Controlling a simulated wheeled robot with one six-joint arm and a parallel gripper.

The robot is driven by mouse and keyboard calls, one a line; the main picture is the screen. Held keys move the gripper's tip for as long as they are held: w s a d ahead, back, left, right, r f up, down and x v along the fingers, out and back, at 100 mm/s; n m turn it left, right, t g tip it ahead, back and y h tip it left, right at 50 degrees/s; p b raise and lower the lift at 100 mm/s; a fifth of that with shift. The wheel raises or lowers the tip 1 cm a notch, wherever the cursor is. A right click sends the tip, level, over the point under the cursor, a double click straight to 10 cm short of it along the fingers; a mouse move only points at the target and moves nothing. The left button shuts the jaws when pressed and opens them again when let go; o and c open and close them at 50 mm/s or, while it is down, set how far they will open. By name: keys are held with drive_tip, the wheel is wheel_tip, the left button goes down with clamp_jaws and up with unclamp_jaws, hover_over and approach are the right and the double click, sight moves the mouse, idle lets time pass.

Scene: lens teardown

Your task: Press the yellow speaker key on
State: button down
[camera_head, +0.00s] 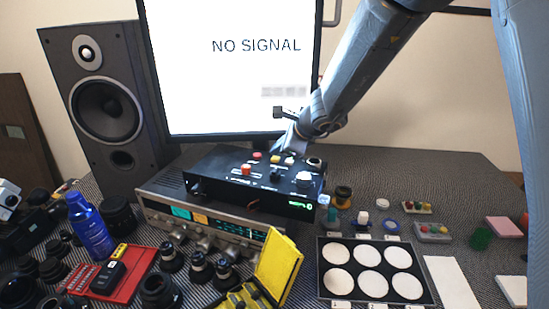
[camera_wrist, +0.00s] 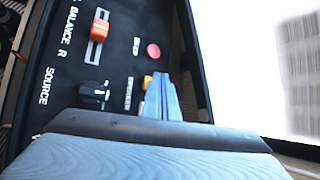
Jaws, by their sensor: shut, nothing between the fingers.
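The yellow speaker key (camera_head: 289,160) is on the top panel of a black control box (camera_head: 225,172). In the wrist view the yellow key (camera_wrist: 147,81) shows just left of my fingertips, partly hidden by them. My gripper (camera_wrist: 160,78) is shut and empty, pointing at the panel beside the key. I cannot tell whether it touches the key. In the head view my gripper (camera_head: 283,149) is over the back of the box. A red key (camera_wrist: 153,51) is close to the yellow one.
An orange slider (camera_wrist: 99,30) and a black source knob (camera_wrist: 93,94) are on the same panel. The box stands on a silver receiver (camera_head: 160,201). A monitor (camera_head: 230,70) reading NO SIGNAL stands behind, and a speaker (camera_head: 105,95) at left.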

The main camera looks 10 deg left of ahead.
sight(278, 160)
drive_tip(key=shift+f, duration=0.1)
idle(0.6)
drive_tip(key=shift+f+b, duration=0.4)
drive_tip(key=shift+b, duration=0.35)
drive_tip(key=shift+r, duration=0.15)
drive_tip(key=shift+r+p, duration=0.35)
wheel_tip(278, 160, up, 6)
drive_tip(key=p, duration=0.5)
drive_tip(key=shift+p, duration=0.3)
